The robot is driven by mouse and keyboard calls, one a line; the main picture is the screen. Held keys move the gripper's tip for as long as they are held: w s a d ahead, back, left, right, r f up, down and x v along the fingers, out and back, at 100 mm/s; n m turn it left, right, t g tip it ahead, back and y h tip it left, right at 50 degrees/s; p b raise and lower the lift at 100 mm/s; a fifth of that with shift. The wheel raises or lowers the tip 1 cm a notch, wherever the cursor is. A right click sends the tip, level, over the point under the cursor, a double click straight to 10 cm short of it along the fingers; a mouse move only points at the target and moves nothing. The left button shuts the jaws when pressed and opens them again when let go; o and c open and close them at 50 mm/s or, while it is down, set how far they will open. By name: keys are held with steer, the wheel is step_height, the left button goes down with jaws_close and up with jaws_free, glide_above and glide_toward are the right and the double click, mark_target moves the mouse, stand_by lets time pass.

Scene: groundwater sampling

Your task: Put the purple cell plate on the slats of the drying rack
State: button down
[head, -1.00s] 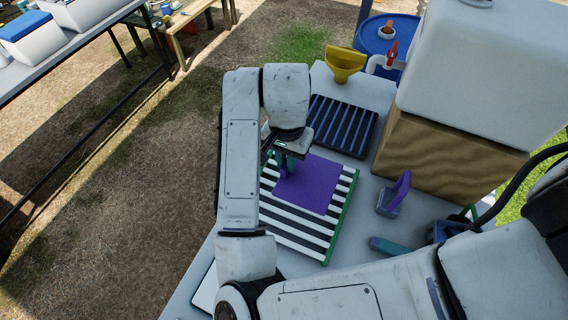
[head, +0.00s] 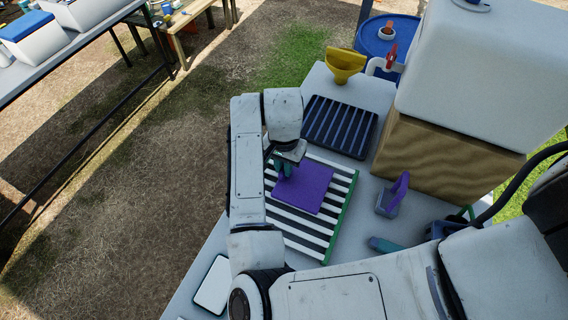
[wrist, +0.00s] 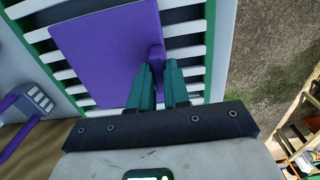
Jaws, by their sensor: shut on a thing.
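The purple cell plate (head: 306,190) is flat and square, with a raised purple grip (wrist: 157,54) at one edge. My gripper (head: 284,170) is shut on that grip; its green fingers (wrist: 160,72) show at the plate's edge in the wrist view. The drying rack (head: 290,222) has white slats with dark gaps and a green side. The plate lies level over the middle of its slats, with bare slats around it. I cannot tell whether the plate touches the slats or is just above them. My wrist hides part of the rack's left side.
A dark ribbed tray (head: 340,126) lies behind the rack, with a yellow funnel (head: 345,66) beyond it. A grey holder with a purple upright part (head: 394,196) stands to the right, near a wooden block (head: 440,150) under a white tank (head: 480,75). A white slab (head: 213,286) lies front left.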

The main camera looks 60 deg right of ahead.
steer(key=c, duration=1.1)
jaws_free()
steer(key=shift+f, duration=0.1)
step_height(320, 180, up, 12)
steer(key=shift+r, duration=0.2)
steer(key=shift+f, duration=0.1)
